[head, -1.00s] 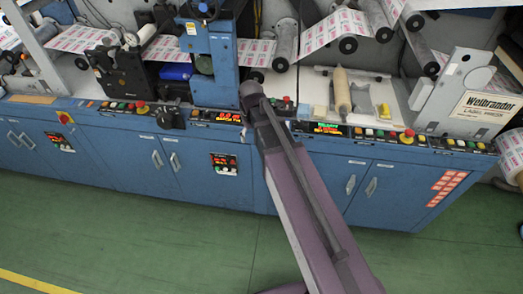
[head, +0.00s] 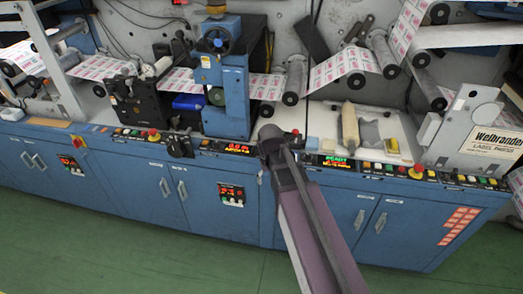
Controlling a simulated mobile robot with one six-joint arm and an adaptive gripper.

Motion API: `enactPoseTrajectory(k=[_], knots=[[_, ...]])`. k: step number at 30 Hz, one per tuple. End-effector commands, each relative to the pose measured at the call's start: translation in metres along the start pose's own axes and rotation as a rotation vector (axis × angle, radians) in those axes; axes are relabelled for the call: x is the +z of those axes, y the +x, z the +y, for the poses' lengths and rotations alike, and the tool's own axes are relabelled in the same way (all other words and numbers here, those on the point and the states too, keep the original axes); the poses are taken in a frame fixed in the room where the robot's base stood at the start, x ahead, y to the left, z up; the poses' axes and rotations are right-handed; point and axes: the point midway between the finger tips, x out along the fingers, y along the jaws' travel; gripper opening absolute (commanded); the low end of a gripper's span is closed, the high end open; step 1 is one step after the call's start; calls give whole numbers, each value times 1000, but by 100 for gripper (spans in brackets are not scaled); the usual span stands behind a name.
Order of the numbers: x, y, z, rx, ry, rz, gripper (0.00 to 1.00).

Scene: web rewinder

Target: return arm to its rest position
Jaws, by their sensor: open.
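My purple arm (head: 318,232) reaches up from the bottom of the head view. Its dark joint (head: 273,140) shows in front of the machine's front edge, right of the blue press unit (head: 224,85). No gripper fingers can be made out, so my gripper is not visible and I cannot tell where it is relative to the machine. No held object shows.
The blue web rewinder cabinet (head: 130,185) spans the view, with buttons and lit displays along its front edge. Green floor (head: 110,258) in front is clear.

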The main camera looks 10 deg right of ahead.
Motion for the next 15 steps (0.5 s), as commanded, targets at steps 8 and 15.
enactPoseTrajectory(k=[8,15], knots=[[55,0,17,0,125,0,83],[86,0,27,1,219,0,83]])
